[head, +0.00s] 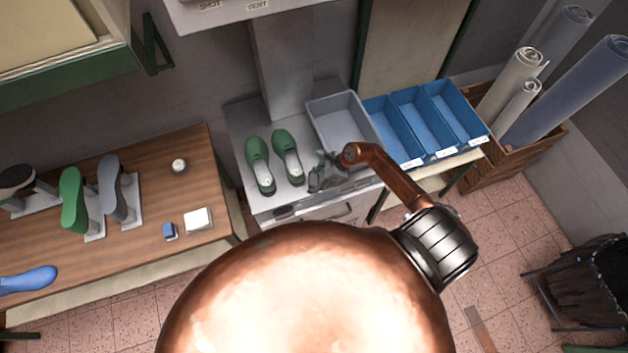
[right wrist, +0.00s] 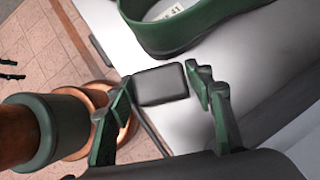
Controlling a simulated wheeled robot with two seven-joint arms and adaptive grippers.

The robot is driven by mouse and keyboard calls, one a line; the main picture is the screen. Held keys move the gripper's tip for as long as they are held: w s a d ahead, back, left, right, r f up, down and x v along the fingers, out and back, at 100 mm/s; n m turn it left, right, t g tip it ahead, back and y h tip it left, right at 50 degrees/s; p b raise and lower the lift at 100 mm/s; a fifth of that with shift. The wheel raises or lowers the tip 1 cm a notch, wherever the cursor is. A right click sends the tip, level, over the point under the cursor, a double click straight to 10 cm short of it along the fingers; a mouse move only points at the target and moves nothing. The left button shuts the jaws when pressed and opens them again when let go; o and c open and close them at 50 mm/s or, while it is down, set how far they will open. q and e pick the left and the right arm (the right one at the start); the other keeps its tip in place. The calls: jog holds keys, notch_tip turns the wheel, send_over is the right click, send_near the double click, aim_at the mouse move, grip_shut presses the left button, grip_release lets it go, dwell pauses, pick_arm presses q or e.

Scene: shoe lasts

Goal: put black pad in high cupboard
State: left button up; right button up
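The black pad (right wrist: 160,86) is a small dark rounded block in the right wrist view, over the pale counter top beside a green shoe. My right gripper (right wrist: 158,75) is open around it, one finger on each side, with no clear grip. In the head view my right gripper (head: 322,170) is at the counter, right of the green shoes, and I cannot make out the pad there. A cream wall cupboard with green trim (head: 50,40) is at top left. Small dark-green prongs, apparently my left gripper (right wrist: 11,70), show at the right wrist view's left edge, spread apart.
Two green shoes (head: 273,165) and a grey bin (head: 341,118) stand on the counter (head: 240,125). Blue bins (head: 425,118) are to the right, then a crate (head: 510,155) of rolls. A wooden table (head: 150,160) with shoe lasts is at left.

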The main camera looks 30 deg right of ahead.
jog(key=o, duration=0.3)
